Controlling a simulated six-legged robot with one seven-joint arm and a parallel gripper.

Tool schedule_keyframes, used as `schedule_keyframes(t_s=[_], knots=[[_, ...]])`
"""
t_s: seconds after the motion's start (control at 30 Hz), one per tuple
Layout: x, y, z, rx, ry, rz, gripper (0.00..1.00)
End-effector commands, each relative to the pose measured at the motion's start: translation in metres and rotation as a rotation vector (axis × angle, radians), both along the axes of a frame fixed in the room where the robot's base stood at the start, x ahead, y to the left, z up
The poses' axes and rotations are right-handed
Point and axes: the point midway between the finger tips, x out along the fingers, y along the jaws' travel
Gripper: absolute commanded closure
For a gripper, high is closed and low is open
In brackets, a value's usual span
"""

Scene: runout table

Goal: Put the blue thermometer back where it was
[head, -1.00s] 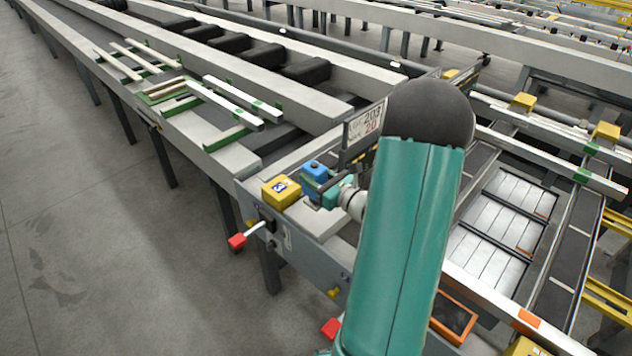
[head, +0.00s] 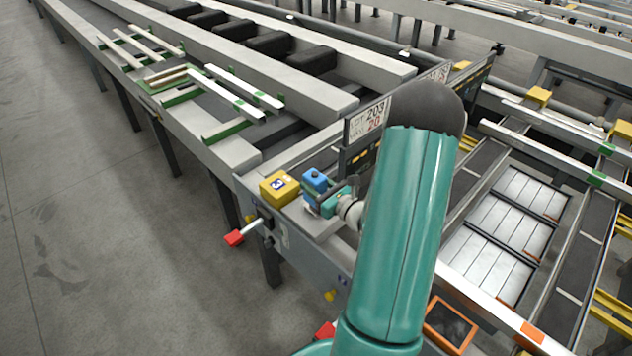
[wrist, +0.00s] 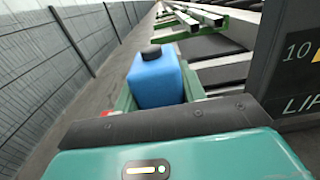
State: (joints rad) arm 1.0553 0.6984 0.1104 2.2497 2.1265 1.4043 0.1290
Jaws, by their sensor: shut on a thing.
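The blue thermometer (head: 315,181) is a small blue block with a dark knob on top. My gripper (head: 322,196) is shut on it, just above the grey ledge at the table's near corner. In the wrist view the thermometer (wrist: 156,80) stands upright beyond the dark front edge of my gripper (wrist: 150,112). Its lower part is hidden by the gripper. I cannot tell whether its base touches the ledge.
A yellow block marked 3 (head: 279,188) sits just left of the thermometer. A sign board (head: 367,122) stands close behind my gripper. A red-handled lever (head: 234,237) sticks out from the table's front. White and green bars (head: 235,97) lie on the beams farther back.

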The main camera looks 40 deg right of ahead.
Motion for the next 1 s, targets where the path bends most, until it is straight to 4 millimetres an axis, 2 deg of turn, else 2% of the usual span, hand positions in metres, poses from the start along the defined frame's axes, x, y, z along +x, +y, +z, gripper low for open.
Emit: schedule_keyframes(t_s=[0.3, 0.33, 0.43, 0.8, 1.0], knots=[[0.001, 0.002, -0.002, -0.001, -0.002, 0.001, 0.76], [0.001, 0.002, -0.002, -0.001, -0.001, 0.001, 0.57], [0.001, 0.002, -0.002, -0.001, -0.001, 0.001, 0.38], [0.001, 0.001, 0.001, -0.001, -0.002, 0.001, 0.37], [-0.029, -0.001, 0.0, 0.0, 0.0, -0.002, 0.37]])
